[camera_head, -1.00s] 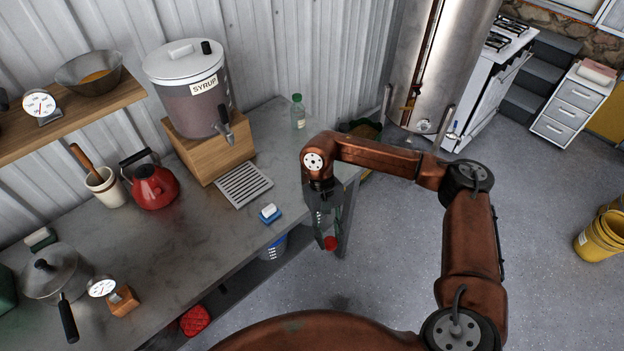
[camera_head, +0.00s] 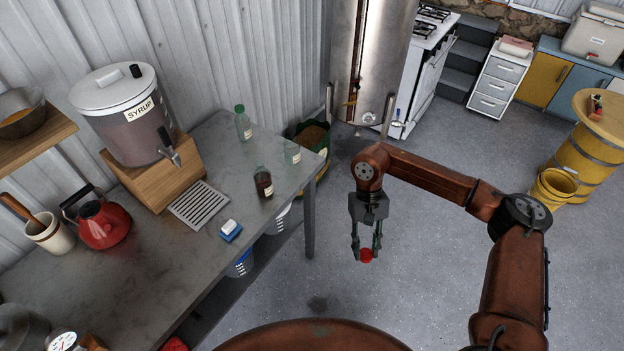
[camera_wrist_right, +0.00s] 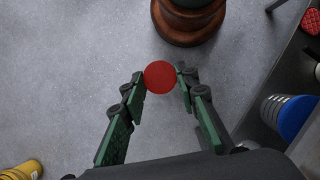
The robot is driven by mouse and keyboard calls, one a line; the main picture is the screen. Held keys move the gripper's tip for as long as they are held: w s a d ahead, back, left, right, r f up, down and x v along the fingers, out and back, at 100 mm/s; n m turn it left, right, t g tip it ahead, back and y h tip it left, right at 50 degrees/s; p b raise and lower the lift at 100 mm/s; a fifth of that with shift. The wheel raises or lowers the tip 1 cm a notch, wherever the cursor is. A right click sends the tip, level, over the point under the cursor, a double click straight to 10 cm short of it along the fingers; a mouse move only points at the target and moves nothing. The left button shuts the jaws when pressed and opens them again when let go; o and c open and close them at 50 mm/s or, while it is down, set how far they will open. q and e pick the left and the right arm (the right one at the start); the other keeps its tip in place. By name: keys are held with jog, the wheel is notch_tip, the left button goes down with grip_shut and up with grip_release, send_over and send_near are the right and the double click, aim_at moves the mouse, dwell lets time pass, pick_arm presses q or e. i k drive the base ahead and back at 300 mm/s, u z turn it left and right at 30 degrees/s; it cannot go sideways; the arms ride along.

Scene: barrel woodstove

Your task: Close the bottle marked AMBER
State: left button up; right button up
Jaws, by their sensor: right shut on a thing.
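My right gripper (camera_head: 366,252) is shut on a red cap (camera_head: 366,256), held over the floor to the right of the workbench. In the right wrist view the red cap (camera_wrist_right: 160,76) sits between the fingertips. On the bench's right end stand a bottle with dark brown contents (camera_head: 264,184), a clear bottle (camera_head: 292,153) and a bottle with a green cap (camera_head: 243,124). All three are upright. No cap shows on the dark bottle or the clear one. Their labels are too small to read. My left gripper is not in view.
The metal workbench (camera_head: 120,268) carries a syrup dispenser (camera_head: 125,120) on a wooden stand, a drip grille (camera_head: 198,204), a red kettle (camera_head: 103,225) and a blue-and-white sponge (camera_head: 231,231). White-and-blue baskets are below.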

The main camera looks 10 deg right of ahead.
aim_at(263, 177)
jog(key=z, duration=1.55)
jog(key=i, duration=1.75)
jog(key=u, duration=3.15)
